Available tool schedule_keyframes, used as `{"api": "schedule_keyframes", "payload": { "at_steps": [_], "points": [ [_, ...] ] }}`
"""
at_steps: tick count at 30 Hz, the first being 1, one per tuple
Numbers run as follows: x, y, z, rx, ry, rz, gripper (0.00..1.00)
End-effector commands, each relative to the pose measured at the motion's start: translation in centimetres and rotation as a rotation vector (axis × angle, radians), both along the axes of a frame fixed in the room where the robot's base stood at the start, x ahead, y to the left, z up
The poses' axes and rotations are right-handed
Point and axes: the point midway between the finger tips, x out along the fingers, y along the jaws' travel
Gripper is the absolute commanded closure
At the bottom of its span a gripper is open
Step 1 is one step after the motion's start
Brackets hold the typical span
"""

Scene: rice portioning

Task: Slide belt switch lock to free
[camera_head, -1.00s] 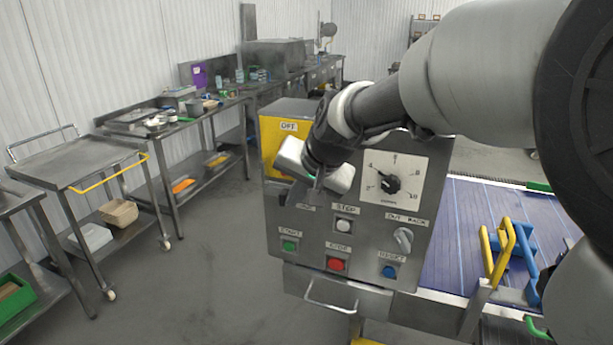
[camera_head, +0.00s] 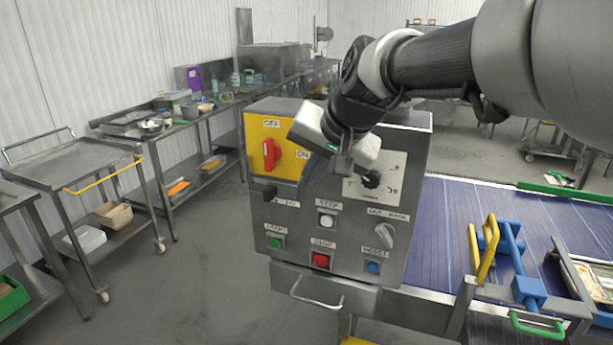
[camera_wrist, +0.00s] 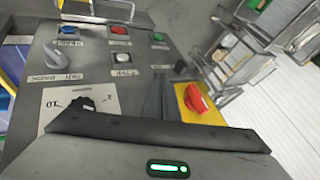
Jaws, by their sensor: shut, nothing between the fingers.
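A grey control box (camera_head: 345,235) carries a yellow panel (camera_head: 287,166) with a red rotary switch (camera_head: 269,154) and OFF and ON labels. The red switch handle stands roughly upright in the head view; it also shows in the wrist view (camera_wrist: 196,98). A small black knob (camera_head: 269,192) sticks out just below the yellow panel; I cannot tell for sure whether it is the switch lock. My gripper (camera_head: 341,163) is shut and empty, in front of the box, right of the red switch and apart from it. It hides part of the white dial plate (camera_head: 393,186).
A blue conveyor belt (camera_head: 450,230) lies right. Open floor lies left, before a steel cart (camera_head: 75,165).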

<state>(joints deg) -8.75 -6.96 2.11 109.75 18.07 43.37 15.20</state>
Motion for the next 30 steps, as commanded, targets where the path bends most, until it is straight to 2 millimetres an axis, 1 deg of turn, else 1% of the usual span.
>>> {"api": "schedule_keyframes", "payload": {
  "at_steps": [3,6,16,17,19,20,23,24,26,27,30],
  "points": [
    [-0.7,-0.4,1.1,0.001,-0.001,0.0,1.0],
    [-1.0,-0.6,1.4,0.0,0.001,0.0,1.0],
    [-1.1,-0.6,1.5,-0.001,0.001,0.0,1.0],
    [-1.2,-0.7,1.5,-0.002,0.001,0.0,1.0],
    [-2.0,-1.4,1.5,-0.018,-0.003,0.004,1.0],
    [-2.7,-1.9,1.3,-0.033,-0.003,0.006,1.0],
    [-6.4,-4.8,0.4,-0.113,-0.01,0.025,1.0],
    [-8.4,-6.2,-0.2,-0.153,-0.012,0.034,1.0],
    [-11.3,-8.3,-1.5,-0.216,-0.01,0.051,1.0],
    [-13.2,-9.5,-2.4,-0.257,-0.005,0.063,1.0],
    [-17.3,-12.0,-4.7,-0.344,0.006,0.089,1.0]
  ]
}}
